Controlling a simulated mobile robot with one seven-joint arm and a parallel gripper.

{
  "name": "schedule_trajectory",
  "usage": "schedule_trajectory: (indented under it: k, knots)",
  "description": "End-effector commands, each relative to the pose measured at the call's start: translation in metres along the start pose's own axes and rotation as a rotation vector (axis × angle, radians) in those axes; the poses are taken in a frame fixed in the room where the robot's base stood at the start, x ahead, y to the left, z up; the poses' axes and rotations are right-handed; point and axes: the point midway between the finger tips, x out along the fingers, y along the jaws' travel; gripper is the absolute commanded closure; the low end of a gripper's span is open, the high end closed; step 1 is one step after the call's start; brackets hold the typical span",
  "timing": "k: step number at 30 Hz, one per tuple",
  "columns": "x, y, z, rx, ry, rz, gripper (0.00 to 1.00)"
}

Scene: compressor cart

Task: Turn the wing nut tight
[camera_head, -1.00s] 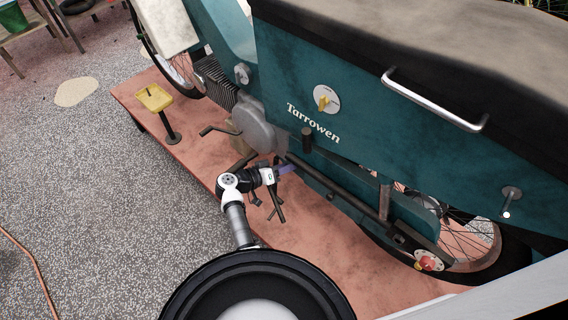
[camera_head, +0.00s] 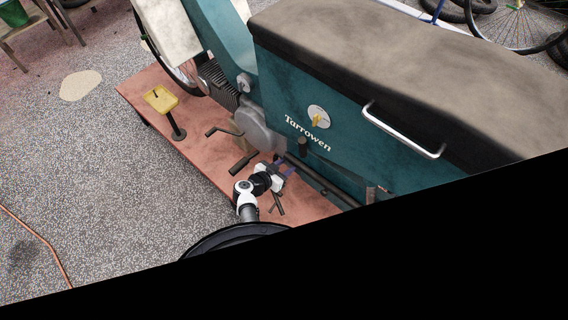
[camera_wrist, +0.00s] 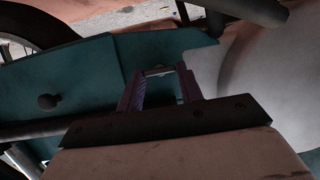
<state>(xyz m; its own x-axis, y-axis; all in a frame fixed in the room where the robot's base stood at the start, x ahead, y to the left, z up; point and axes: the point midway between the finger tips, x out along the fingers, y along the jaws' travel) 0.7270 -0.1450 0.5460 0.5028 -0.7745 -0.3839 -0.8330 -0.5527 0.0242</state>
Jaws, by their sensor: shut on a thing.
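A teal motorcycle-like machine (camera_head: 290,105) lettered "Tarrowen" stands on a red platform (camera_head: 215,165). In the head view my gripper (camera_head: 284,170) reaches low against its side, just right of the round grey engine cover (camera_head: 258,130). In the wrist view my gripper (camera_wrist: 158,78) has its two purple fingers on either side of a small pale metal piece, apparently the wing nut (camera_wrist: 158,71). Its wings and thread are too small and dark to make out. In the head view it is hidden at the fingertips.
A dark crank pedal (camera_head: 243,163) and a dark bar (camera_head: 325,185) lie close to my gripper. A yellow tray on a post (camera_head: 160,98) stands at the platform's left end. Speckled floor (camera_head: 90,165) is open at left. Black covers the lower right of the head view.

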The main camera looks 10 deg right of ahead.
Motion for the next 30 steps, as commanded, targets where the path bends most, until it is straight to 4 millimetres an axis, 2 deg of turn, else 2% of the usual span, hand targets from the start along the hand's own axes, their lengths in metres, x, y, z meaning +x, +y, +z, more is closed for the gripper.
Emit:
schedule_trajectory:
  k: [18, 19, 20, 30]
  knots:
    - [-0.0002, 0.0005, 0.0003, 0.037, 0.001, -0.015, 0.86]
    - [-0.0002, 0.0004, 0.0003, 0.037, 0.001, -0.015, 0.6]
    - [-0.0002, 0.0004, 0.0003, 0.037, 0.001, -0.015, 0.56]
    - [-0.0029, 0.0004, 0.0001, 0.036, 0.001, -0.016, 0.55]
